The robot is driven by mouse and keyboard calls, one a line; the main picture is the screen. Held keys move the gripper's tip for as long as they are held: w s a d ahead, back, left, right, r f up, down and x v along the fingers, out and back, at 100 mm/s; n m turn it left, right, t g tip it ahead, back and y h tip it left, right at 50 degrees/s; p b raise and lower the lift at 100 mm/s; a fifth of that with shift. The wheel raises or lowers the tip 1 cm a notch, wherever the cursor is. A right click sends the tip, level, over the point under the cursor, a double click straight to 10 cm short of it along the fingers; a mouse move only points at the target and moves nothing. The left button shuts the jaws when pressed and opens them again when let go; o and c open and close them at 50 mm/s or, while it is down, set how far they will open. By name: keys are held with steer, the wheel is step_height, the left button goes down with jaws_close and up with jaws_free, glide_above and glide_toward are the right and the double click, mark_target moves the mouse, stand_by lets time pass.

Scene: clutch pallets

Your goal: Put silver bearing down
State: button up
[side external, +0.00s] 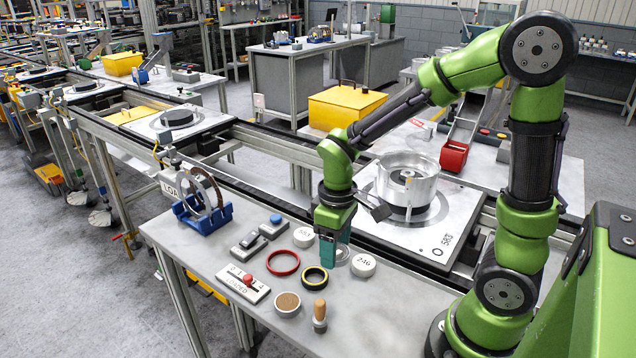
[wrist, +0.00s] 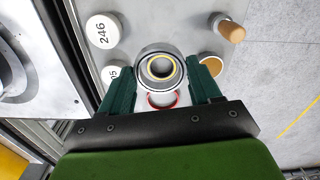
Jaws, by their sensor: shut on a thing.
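My gripper (side external: 335,250) is low over the bench, with its green fingers pointing down. In the wrist view my gripper (wrist: 161,75) is shut on the silver bearing (wrist: 142,82), a ring held between the two fingertips. In the side view the bearing (side external: 343,257) is mostly hidden behind the fingers. A black and yellow ring (side external: 315,279) lies on the bench just in front of the gripper. Its yellow band shows through the bearing's bore in the wrist view. I cannot tell whether the bearing touches the bench.
The bench (side external: 372,315) also holds a white cap marked 246 (side external: 363,265), another cap (side external: 303,237), a red ring (side external: 283,262), a cork-topped disc (side external: 287,304) and a wooden-handled tool (side external: 319,314). A blue stand (side external: 202,215) is at left. A pallet (side external: 434,242) carries a silver housing (side external: 408,180).

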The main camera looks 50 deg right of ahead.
mark_target(345, 262)
steer(key=s+f, duration=0.1)
steer(key=s+f+n, duration=0.1)
steer(key=f, duration=0.1)
steer(key=shift+s+a, duration=0.1)
steer(key=shift+s, duration=0.1)
steer(key=shift+w+f, duration=0.2)
steer(key=shift+w, duration=0.3)
steer(key=w, duration=0.5)
steer(key=w+f, duration=0.1)
steer(key=w, duration=0.9)
steer(key=shift+w+a+f, duration=0.1)
steer(key=shift+a+f, duration=0.05)
steer(key=shift+f, duration=1.75)
steer(key=shift+f, duration=0.1)
